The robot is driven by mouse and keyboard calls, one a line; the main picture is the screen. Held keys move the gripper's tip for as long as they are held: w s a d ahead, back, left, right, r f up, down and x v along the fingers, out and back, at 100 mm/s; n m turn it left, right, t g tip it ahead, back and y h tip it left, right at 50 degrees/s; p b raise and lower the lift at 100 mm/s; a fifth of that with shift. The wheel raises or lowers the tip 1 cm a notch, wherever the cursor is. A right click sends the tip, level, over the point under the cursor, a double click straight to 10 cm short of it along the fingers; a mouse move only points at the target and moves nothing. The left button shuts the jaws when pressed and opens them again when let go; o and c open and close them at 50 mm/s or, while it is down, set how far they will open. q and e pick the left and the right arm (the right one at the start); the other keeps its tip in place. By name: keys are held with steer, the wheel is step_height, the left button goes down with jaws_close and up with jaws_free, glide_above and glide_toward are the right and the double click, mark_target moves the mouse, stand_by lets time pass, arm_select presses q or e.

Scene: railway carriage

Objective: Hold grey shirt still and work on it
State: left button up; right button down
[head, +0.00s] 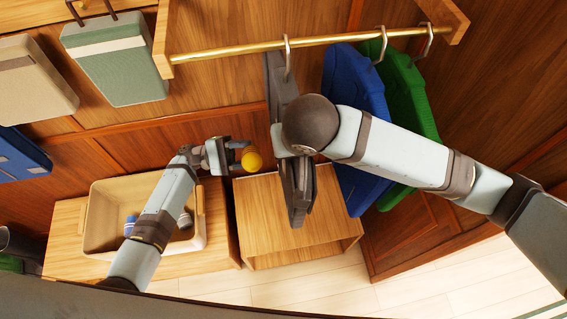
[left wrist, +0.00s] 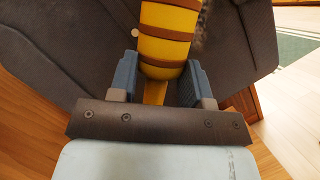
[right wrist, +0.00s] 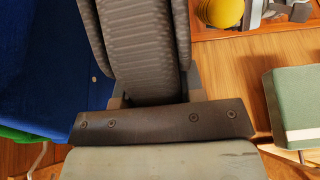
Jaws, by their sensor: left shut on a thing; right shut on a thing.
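The grey shirt (head: 301,200) hangs from the brass rail (head: 235,50) by a hook and shows nearly edge-on in the head view. My right gripper (right wrist: 150,98) is shut on the grey shirt, whose ribbed cloth fills the right wrist view (right wrist: 135,45); in the head view my right arm hides the grip. My left gripper (head: 237,156) is shut on a yellow tool with brown bands (left wrist: 165,50). The tool's rounded yellow end (head: 252,161) is left of the shirt in the head view. Grey cloth lies behind the tool in the left wrist view; contact is unclear.
A blue garment (head: 355,100) and a green garment (head: 408,100) hang right of the shirt. An open wooden box (head: 270,205) stands below it. A beige bin (head: 97,215) with small items stands at left. A green-grey bag (head: 120,70) hangs on the wall.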

arm_select(q)
steer(key=shift+w+a+f, duration=0.1)
steer(key=shift+w+f, duration=0.05)
steer(key=shift+f, duration=0.7)
steer(key=shift+w+f, duration=0.2)
steer(key=shift+f, duration=0.7)
steer(key=shift+w+a+f, duration=0.1)
steer(key=shift+w+f, duration=0.05)
steer(key=shift+f, duration=0.7)
steer(key=shift+w+d, duration=0.25)
steer(key=shift+d, duration=0.55)
steer(key=shift+w+d, duration=0.2)
steer(key=shift+d, duration=0.65)
steer(key=shift+w+d, duration=0.25)
steer(key=shift+d, duration=0.55)
steer(key=shift+s+d, duration=0.3)
steer(key=shift+s, duration=0.6)
steer(key=shift+s+d, duration=0.35)
steer(key=shift+s, duration=0.5)
steer(key=shift+s+d, duration=0.3)
steer(key=shift+s, duration=0.6)
steer(key=shift+s+d, duration=0.15)
steer(key=shift+s, duration=1.1)
steer(key=shift+w, duration=0.1)
